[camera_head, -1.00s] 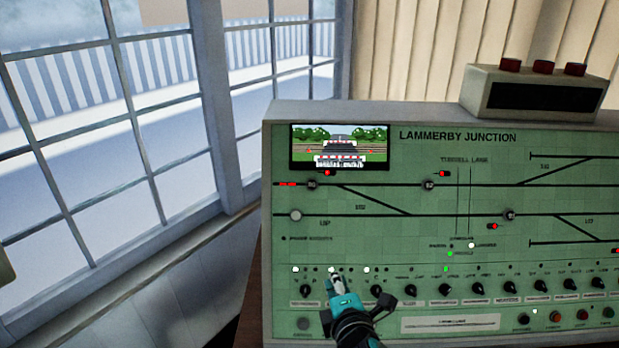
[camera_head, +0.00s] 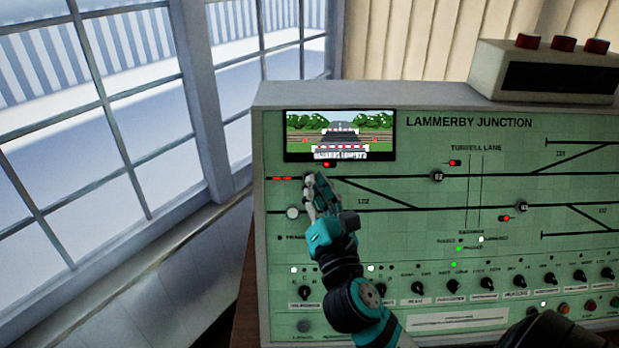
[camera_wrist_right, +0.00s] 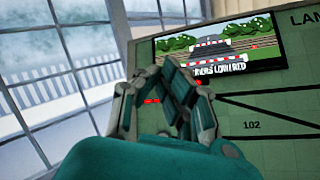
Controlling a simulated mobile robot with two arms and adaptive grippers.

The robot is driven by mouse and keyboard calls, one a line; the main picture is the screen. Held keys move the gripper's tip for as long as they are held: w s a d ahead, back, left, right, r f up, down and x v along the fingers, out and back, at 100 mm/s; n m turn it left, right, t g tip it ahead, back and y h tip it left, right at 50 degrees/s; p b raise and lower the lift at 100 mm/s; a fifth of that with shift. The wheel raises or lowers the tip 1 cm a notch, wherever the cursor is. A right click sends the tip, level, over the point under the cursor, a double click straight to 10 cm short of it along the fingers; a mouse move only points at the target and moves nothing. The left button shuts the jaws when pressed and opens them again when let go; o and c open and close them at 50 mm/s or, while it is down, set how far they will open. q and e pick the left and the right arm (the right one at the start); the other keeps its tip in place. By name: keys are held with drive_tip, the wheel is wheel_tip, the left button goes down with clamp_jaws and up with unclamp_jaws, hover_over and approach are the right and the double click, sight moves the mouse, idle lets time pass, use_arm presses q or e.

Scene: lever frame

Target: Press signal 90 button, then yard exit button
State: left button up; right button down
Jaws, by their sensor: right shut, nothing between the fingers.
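The green signal panel (camera_head: 400,230) stands upright, with a track diagram across it. My right gripper (camera_head: 312,181) is shut and empty, with its tips at the left end of the upper track line, beside a red light strip (camera_head: 281,178). The gripper covers the round button there, so I cannot tell whether it touches or presses it. A pale round button (camera_head: 292,212) sits on the lower line, just left of the gripper. In the right wrist view the closed fingers (camera_wrist_right: 160,72) hide the same spot. I cannot read which button is yard exit. My left gripper is not in view.
A small screen (camera_head: 340,135) showing a level crossing sits just above the gripper. Round buttons (camera_head: 437,176) and (camera_head: 522,207) lie farther right. A row of black knobs (camera_head: 454,287) runs along the bottom. A box with red buttons (camera_head: 545,70) stands on top. Windows (camera_head: 90,120) are left.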

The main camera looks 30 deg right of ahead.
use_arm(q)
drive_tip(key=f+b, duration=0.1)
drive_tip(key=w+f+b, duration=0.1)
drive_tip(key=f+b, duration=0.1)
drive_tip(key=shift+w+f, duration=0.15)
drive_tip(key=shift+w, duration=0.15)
use_arm(e)
drive_tip(key=w+d+f, duration=0.4)
drive_tip(key=w, duration=0.2)
drive_tip(key=shift+w+d, duration=0.15)
drive_tip(key=shift+w, duration=0.25)
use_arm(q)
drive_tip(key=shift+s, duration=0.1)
use_arm(e)
drive_tip(key=shift+f, duration=0.15)
idle(0.5)
drive_tip(key=shift+w+d+f, duration=0.2)
drive_tip(key=shift+w, duration=0.1)
